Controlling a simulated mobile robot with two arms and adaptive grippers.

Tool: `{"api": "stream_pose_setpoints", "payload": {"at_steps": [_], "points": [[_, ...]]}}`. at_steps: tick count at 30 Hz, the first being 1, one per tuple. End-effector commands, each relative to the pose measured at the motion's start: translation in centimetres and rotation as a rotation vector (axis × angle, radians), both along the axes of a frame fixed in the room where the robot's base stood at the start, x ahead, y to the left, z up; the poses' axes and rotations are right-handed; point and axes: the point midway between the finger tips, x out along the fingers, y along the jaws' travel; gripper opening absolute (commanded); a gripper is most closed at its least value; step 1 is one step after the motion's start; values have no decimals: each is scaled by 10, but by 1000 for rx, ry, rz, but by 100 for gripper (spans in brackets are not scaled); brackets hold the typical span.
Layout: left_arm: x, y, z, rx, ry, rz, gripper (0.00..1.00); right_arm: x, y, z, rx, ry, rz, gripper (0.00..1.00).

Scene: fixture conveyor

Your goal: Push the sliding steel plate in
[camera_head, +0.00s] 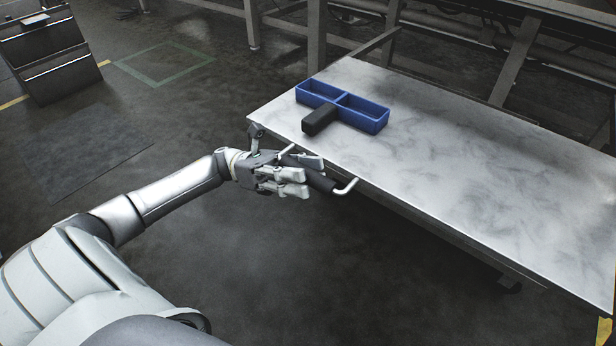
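The sliding steel plate (450,185) is a wide, pale, mottled sheet lying flat on a dark frame. A handle with a dark grip (321,181) and pale bent ends sticks out from its near left edge. My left gripper (300,174) is at this handle, its pale fingers lying along and around the left part of the grip. The fingers overlap the handle in the view, so I cannot tell whether they are closed on it. My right gripper is not in view.
A blue two-compartment tray (378,126) sits on the plate near its far left corner. A black block (319,120) lies against the tray's near side. Dark metal framework (520,60) stands behind the plate. A grey drawer cabinet (55,60) is at upper left. The floor left of the plate is open.

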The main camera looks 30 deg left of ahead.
Motion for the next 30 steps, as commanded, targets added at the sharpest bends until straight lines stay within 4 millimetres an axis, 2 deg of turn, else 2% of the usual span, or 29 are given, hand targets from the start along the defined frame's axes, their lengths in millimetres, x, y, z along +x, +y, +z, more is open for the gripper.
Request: {"api": "stream_pose_setpoints", "payload": {"at_steps": [5, 14, 22, 30], "points": [[0, -10, 4, 0, 0, 0, 33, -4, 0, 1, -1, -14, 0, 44], [0, -12, 5, 0, 0, 1, 33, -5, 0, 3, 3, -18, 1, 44], [0, -11, 5, 0, 0, 1, 0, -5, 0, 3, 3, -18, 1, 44], [1, -11, 4, 0, 0, 1, 0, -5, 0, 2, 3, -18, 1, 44]]}}
